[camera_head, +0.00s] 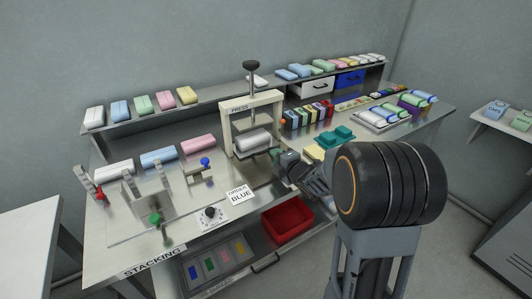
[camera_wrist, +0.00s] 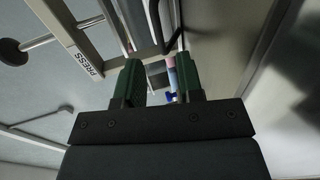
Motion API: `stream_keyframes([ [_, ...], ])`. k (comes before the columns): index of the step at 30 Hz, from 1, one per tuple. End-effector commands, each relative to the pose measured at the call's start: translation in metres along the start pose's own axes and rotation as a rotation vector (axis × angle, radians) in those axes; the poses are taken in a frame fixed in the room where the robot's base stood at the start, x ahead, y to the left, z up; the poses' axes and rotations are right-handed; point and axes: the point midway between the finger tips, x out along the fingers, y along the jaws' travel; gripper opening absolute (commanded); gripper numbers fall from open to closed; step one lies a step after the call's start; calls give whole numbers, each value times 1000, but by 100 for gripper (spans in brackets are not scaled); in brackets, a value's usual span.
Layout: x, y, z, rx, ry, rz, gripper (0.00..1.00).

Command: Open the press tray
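The press (camera_head: 231,122) is a cream frame marked PRESS, with a black-knobbed rod on top; it also shows at the upper left of the wrist view (camera_wrist: 72,40). A pale rounded block (camera_head: 252,139) sits inside the frame, above the grey press tray (camera_head: 254,150). My gripper (camera_head: 277,155) is low at the press's right side, partly hidden by my arm. In the wrist view my gripper (camera_wrist: 158,80) has its green fingers apart, with nothing clearly held between them. A dark bar-like handle (camera_wrist: 166,48) shows just beyond and between the fingertips; I cannot tell whether they touch it.
A sign reading BLUE (camera_head: 240,194) and a black dial (camera_head: 210,214) stand in front of the press. A red bin (camera_head: 287,222) is below. Teal and yellow items (camera_head: 335,137) lie right of the press. Coloured packs line the back shelf (camera_head: 210,112).

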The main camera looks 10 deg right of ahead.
Motion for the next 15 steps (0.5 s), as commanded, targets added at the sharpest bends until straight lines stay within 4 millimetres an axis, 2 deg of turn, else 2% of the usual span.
stream_keyframes([
  [1,11,-1,-1,-1,3,-2,34],
  [6,39,-1,0,0,1,-1,34],
  [15,66,0,0,1,-1,-1,34],
])
